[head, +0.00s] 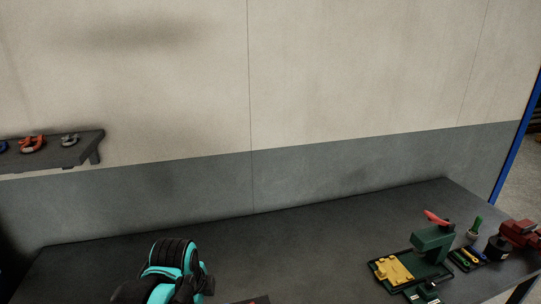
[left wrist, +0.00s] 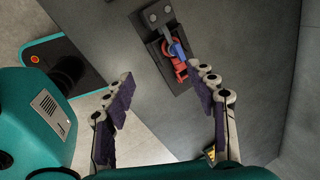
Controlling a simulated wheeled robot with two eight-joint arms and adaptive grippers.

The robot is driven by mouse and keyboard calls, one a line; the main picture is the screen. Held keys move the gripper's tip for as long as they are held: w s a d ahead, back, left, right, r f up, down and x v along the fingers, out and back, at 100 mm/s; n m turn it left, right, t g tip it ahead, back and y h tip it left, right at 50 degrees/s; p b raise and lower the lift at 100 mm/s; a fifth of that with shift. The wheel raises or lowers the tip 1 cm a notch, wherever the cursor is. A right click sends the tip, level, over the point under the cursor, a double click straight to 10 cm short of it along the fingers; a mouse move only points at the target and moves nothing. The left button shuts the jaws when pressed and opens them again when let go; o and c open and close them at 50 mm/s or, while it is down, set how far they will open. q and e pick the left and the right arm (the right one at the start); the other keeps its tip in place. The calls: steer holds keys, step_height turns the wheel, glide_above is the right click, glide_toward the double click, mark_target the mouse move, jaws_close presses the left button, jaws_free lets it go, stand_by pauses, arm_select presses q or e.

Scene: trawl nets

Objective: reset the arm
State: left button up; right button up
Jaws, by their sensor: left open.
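My left arm (head: 172,272), teal and black, rises at the bottom of the head view over the dark workbench (head: 300,240); its fingers cannot be made out there. In the left wrist view my left gripper (left wrist: 163,88) is open, its two purple-padded fingers wide apart with nothing between them. Beyond the fingertips, apart from them, a red piece (left wrist: 173,48) with a blue part (left wrist: 178,51) sits on a dark mount (left wrist: 158,22). My right gripper is in neither view.
A wall shelf (head: 75,150) at the left holds an orange-red shackle (head: 32,144) and a grey one (head: 70,139). At the bench's right stand a green press (head: 433,242) with a red handle, a yellow piece (head: 394,270) and a red vise (head: 518,232). The bench middle is clear.

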arm_select(q)
steer(key=s+a+f+n+t+b, duration=0.1)
steer(key=s+f+n, duration=0.5)
steer(key=n, duration=1.1)
steer(key=s+t+b, duration=0.1)
steer(key=s+t, duration=0.1)
steer(key=shift+a+f+n+t, duration=0.2)
steer(key=shift+a+n+t, duration=0.1)
steer(key=shift+t, duration=0.1)
